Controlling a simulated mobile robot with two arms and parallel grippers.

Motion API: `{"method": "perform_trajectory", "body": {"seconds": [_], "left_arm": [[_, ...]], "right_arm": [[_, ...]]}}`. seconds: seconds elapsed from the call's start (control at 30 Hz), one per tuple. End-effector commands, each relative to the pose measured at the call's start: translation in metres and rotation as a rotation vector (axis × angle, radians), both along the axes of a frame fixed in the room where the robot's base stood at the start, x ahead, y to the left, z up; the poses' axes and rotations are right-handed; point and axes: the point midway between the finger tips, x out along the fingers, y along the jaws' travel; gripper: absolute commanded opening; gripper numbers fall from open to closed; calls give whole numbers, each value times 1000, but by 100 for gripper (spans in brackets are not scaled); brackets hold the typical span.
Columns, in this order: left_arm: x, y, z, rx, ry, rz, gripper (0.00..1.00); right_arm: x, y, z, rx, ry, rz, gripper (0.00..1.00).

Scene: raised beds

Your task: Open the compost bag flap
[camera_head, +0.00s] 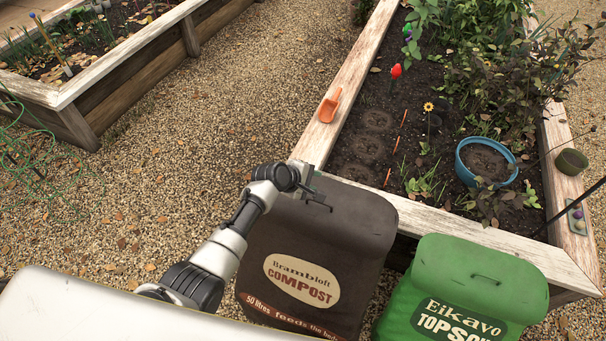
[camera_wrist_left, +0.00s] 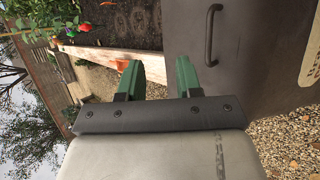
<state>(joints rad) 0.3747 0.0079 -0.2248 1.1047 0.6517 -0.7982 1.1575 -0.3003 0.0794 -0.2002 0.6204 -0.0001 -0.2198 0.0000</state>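The dark brown compost bag (camera_head: 318,250) stands upright against the front of the raised bed, with a cream "Brambloft Compost" label. Its flap (camera_head: 362,212) lies folded down over the top. My left gripper (camera_head: 321,199) is over the left part of the flap. In the left wrist view the gripper (camera_wrist_left: 158,78) has its two green fingers apart with nothing between them. A dark bar handle (camera_wrist_left: 210,35) on the brown bag shows to the right of the fingers, apart from them. In the head view I cannot make that handle out clearly near the gripper. My right gripper is in neither view.
A green topsoil bag (camera_head: 455,295) stands close on the right. Behind is the raised bed's wooden rim (camera_head: 440,222), with an orange scoop (camera_head: 329,106) on its left side. A blue pot (camera_head: 464,172) sits in the soil. Gravel (camera_head: 190,120) to the left is open.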

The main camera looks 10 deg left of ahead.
Motion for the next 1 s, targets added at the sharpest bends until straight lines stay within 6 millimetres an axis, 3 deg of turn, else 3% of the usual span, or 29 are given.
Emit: {"method": "perform_trajectory", "body": {"seconds": [0.1,0.33,1.0], "left_arm": [[-11,10,15,0,-1,1,35],[-23,21,28,1,0,1,35],[-27,24,24,12,2,-3,35]], "right_arm": [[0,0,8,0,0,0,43],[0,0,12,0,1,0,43],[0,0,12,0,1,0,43]]}}
